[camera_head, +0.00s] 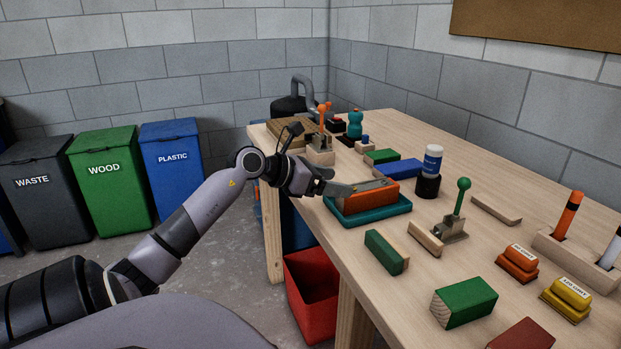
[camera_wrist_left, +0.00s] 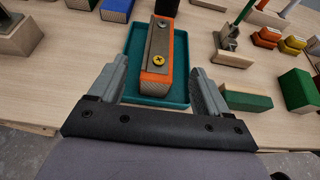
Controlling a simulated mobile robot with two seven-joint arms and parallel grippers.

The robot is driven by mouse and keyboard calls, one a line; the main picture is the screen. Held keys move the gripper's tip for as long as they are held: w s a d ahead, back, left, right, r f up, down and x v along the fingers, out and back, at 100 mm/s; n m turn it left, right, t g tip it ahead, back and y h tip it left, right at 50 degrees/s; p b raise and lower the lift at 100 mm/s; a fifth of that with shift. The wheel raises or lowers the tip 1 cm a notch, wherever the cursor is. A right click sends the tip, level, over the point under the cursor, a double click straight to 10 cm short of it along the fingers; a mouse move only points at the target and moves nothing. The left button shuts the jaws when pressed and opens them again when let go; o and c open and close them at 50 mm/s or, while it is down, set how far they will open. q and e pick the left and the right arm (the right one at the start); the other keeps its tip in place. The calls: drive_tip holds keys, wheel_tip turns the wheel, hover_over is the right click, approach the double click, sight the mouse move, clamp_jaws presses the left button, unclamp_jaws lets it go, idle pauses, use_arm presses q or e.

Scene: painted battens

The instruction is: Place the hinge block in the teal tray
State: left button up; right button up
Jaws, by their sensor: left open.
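The hinge block (camera_head: 372,198) is an orange block with a grey metal strip on top. My left gripper (camera_head: 338,187) is open at the near-left end of the block. In the wrist view its fingers (camera_wrist_left: 158,66) stand apart on either side of the block's near end, with gaps to it. My right gripper is not in view.
Green blocks (camera_head: 386,251) (camera_head: 464,302) lie in front of the tray. A blue block (camera_head: 398,168) and a white bottle in a black holder (camera_head: 428,186) stand behind it. A green-knobbed lever (camera_head: 455,220) stands to the right. A red bin (camera_head: 313,290) is below the table edge.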

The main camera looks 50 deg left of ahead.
use_arm(q)
drive_tip(key=shift+v, duration=2.75)
